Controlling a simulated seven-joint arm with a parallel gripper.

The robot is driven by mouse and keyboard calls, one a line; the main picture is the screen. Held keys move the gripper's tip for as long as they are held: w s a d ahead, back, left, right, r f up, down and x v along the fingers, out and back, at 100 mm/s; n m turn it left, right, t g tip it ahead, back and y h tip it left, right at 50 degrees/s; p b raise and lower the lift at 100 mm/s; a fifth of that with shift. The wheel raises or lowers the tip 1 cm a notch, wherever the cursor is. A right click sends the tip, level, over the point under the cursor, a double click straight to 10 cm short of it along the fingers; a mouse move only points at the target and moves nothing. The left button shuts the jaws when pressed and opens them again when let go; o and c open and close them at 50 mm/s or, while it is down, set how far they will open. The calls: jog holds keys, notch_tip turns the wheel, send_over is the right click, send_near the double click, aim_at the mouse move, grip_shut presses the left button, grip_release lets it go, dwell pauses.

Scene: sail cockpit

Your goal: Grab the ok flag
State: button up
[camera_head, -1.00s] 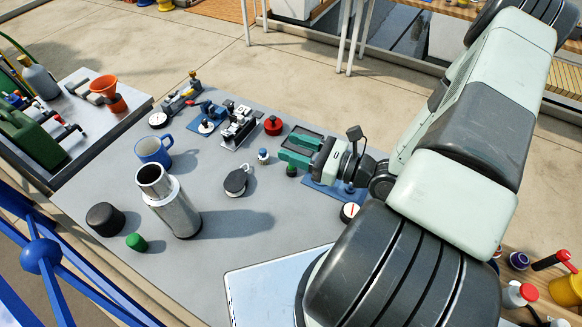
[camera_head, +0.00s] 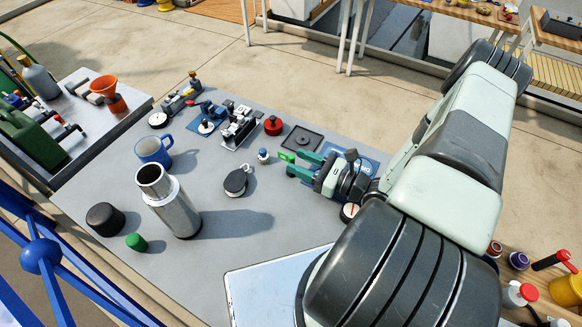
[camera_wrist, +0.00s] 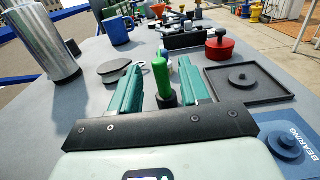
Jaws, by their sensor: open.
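A small bright green upright piece on a dark round base, which looks like the ok flag (camera_head: 287,156), stands on the grey table. It also shows in the wrist view (camera_wrist: 161,78), between my two teal fingers. My gripper (camera_head: 298,164) is low over the table with its fingers open, one on each side of the green piece. In the wrist view my gripper (camera_wrist: 158,72) shows a gap between each finger and the green piece. No lettering can be read on it.
A small blue-and-white part (camera_head: 263,156) stands just left of the fingertips. A black square tray (camera_head: 303,139) lies behind, with a red round part (camera_head: 273,126) nearby. A blue bearing mat (camera_wrist: 281,143) lies to the right. A dark round disc (camera_head: 236,181) lies to the left.

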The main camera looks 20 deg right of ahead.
aim_at(287, 157)
jog(key=x, duration=0.4)
jog(key=shift+w+a, duration=0.15)
jog(key=shift+c, duration=0.3)
grip_shut()
